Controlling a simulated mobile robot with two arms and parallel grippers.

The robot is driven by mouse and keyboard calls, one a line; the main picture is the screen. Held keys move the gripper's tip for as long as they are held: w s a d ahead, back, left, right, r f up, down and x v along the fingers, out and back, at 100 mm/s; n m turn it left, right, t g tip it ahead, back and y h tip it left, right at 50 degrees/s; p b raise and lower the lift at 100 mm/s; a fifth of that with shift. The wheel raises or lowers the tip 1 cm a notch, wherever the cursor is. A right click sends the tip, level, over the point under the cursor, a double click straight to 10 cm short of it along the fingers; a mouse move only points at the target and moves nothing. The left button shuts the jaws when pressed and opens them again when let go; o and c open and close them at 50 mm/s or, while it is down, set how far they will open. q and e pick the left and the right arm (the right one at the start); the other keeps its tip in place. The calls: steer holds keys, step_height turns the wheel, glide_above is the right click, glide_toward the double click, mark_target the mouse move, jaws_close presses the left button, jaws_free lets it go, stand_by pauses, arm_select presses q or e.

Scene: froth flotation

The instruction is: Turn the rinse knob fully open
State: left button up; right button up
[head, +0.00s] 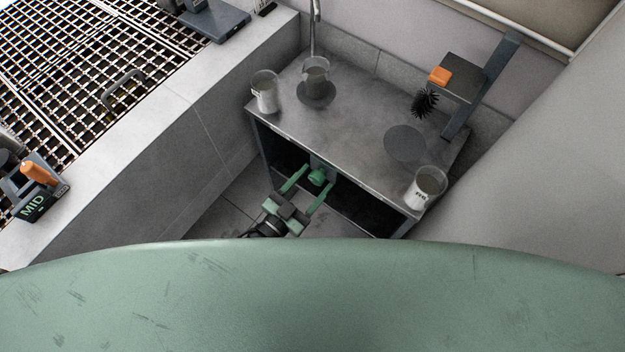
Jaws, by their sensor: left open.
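The rinse knob appears to be the small green knob (317,177) on the front of the grey metal bench (345,115), just below its top edge. My left gripper (309,185) is open in front of the bench, with one green finger on each side of the knob. Whether the fingers touch the knob cannot be told. The tap spout (314,30) rises at the back of the bench, above a glass beaker (315,72). My right gripper is not in view.
One pale beaker (265,95) stands at the bench's left edge, another (428,185) at the front right corner. A black brush (424,103) hangs by a stand with an orange block (440,76). A grating (70,75) and a MID-labelled lever box (40,190) lie left.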

arm_select(q)
jaws_close()
steer(key=m, duration=0.5)
steer(key=shift+b, duration=0.35)
steer(key=m, duration=0.3)
steer(key=shift+m+b, duration=0.3)
steer(key=shift+b, duration=0.1)
steer(key=m+b, duration=0.1)
steer(key=m, duration=0.3)
steer(key=m+b, duration=0.2)
steer(key=m, duration=0.2)
steer(key=shift+r+m+y, duration=0.15)
steer(key=shift+m+y, duration=0.15)
steer(key=shift+m, duration=0.1)
